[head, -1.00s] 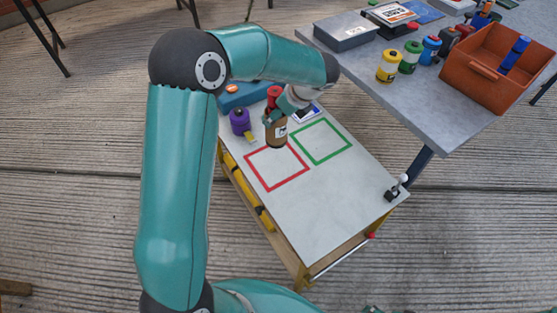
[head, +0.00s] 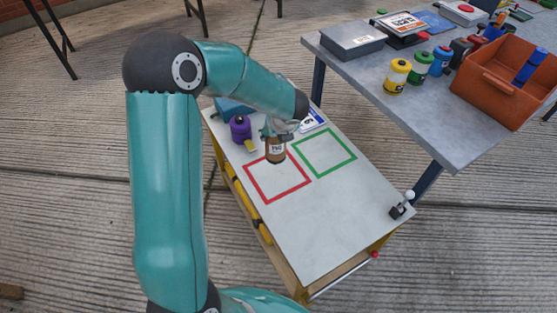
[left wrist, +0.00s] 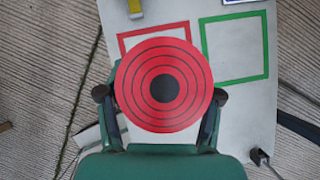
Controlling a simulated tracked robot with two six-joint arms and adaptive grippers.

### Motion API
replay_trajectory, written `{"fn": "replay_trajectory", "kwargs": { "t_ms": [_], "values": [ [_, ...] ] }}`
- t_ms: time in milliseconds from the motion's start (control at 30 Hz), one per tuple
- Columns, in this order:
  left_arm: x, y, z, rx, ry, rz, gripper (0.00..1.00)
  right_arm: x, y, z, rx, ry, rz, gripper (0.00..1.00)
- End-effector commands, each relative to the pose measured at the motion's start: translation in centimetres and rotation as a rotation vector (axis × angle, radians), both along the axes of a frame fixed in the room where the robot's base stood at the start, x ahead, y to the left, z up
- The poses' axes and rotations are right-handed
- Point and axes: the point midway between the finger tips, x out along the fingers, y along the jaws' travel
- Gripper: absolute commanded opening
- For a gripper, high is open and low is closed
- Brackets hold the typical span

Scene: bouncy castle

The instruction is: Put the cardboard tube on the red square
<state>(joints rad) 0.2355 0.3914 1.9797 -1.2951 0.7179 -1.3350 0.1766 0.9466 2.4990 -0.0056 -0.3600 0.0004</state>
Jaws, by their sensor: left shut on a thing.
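The brown cardboard tube (head: 275,150) with a white label is held upright by my left gripper (head: 277,133), over the far edge of the red square. The left wrist view shows its red round end with dark rings (left wrist: 164,85) between the two fingers, covering part of the red square. My left gripper is shut on the tube. I cannot tell whether the tube's bottom touches the table. The red square outline (head: 283,199) lies on the pale table, with its near part bare. My right gripper is out of view.
A green square outline (head: 341,168) lies to the right of the red one. A purple object (head: 240,129) stands to the left, behind the red square. A small black and white item (head: 402,207) sits at the right edge. A grey table (head: 421,108) with pots and an orange bin (head: 507,88) stands beyond.

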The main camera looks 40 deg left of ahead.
Motion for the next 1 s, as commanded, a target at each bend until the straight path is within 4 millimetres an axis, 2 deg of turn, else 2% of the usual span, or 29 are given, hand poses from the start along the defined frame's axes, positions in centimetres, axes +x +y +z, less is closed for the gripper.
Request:
{"fn": "replay_trajectory", "kwargs": {
  "t_ms": [33, 100, 233, 467, 700, 1000],
  "values": [
    [0.0, 0.0, -1.7, 0.001, 0.002, -0.001, 0.00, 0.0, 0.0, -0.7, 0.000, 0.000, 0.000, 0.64],
    [0.0, 0.1, -3.2, 0.001, 0.001, 0.000, 0.00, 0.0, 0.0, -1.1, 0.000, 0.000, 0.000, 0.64],
    [0.0, 0.1, -5.1, 0.001, 0.000, 0.001, 0.00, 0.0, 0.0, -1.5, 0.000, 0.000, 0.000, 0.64],
    [0.0, 0.1, -6.5, 0.002, -0.003, 0.003, 0.00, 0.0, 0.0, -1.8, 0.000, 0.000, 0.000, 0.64],
    [0.0, 0.1, -9.7, 0.001, -0.001, 0.003, 0.00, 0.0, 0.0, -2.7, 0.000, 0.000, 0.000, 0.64],
    [0.0, 0.2, -10.2, 0.002, -0.004, 0.004, 0.00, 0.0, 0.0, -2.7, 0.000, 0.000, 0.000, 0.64]
  ]
}}
